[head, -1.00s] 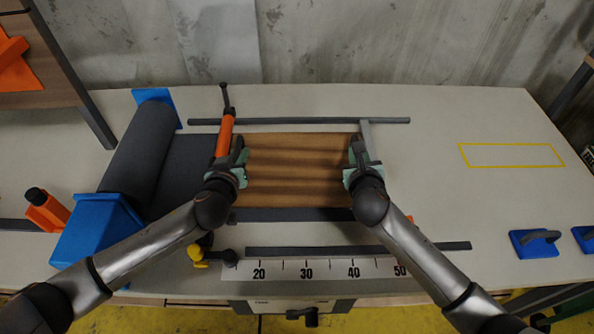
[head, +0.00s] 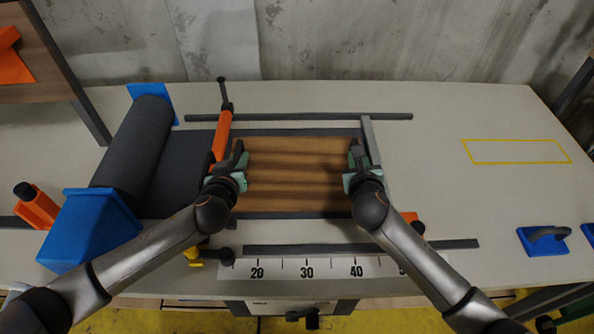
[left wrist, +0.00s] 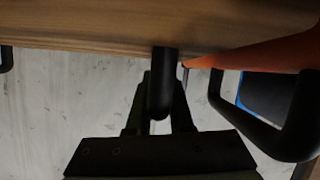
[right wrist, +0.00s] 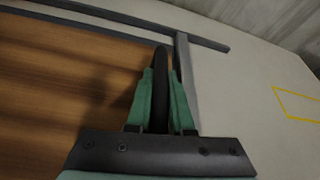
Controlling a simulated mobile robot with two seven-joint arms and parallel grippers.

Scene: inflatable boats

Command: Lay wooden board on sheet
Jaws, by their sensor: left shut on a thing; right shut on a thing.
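The brown wooden board (head: 295,175) lies level over the dark grey sheet (head: 180,170) between my two grippers in the head view. Whether it touches the sheet cannot be told. Thin strips of sheet show along its far and near edges. My left gripper (head: 240,165) is shut at the board's left end; the left wrist view shows the board (left wrist: 120,28) close up with a black bar at the fingers. My right gripper (head: 355,160) is shut on a black grip at the board's right end; its green fingers show in the right wrist view (right wrist: 162,95).
The sheet roll (head: 135,140) sits in blue holders at the left. An orange bar (head: 221,135) crosses the sheet beside my left gripper. Dark rails (head: 300,117) run behind and in front, with a numbered scale (head: 305,269) nearest. The table's right side is mostly clear around a yellow outline (head: 515,151).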

